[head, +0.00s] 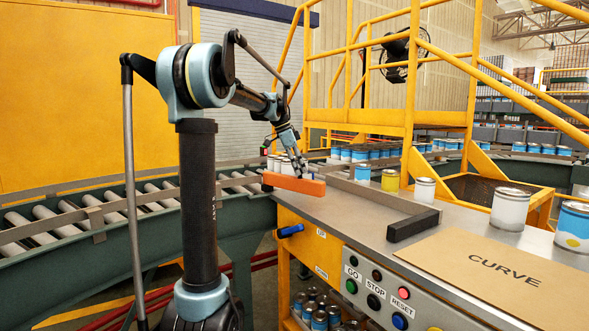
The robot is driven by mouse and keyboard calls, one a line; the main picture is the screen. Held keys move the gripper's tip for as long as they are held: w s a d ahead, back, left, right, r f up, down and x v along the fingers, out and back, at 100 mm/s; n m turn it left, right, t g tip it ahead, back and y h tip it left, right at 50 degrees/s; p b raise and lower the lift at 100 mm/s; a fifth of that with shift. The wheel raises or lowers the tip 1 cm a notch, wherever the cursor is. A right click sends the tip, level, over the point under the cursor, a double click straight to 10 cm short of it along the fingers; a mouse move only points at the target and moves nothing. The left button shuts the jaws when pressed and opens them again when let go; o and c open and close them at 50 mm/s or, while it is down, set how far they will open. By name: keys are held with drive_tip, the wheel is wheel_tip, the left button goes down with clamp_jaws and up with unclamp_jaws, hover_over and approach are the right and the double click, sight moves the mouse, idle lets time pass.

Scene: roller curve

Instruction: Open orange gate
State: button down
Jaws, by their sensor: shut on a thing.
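The orange gate (287,184) is a short bar at the left end of the metal worktop, at the end of the roller conveyor. It lies across the near side of my gripper. My gripper (303,173) comes down on the bar from above and behind, and it is shut on it. The fingertips are small and partly hidden by the bar.
A roller conveyor (150,196) runs in from the left. A blue handle (290,231) and push buttons (375,302) sit on the front panel. Yellow railings (410,100) rise behind.

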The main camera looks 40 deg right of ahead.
drive_tip(key=shift+w, duration=0.15)
drive_tip(key=c, duration=1.2)
unclamp_jaws()
drive_tip(key=shift+a, duration=0.15)
drive_tip(key=shift+c, duration=0.2)
drive_tip(key=shift+o, duration=0.4)
drive_tip(key=shift+r, duration=0.15)
drive_tip(key=v, duration=1.1)
drive_tip(key=shift+r, duration=0.35)
drive_tip(key=shift+w, duration=0.1)
drive_tip(key=shift+a, duration=0.1)
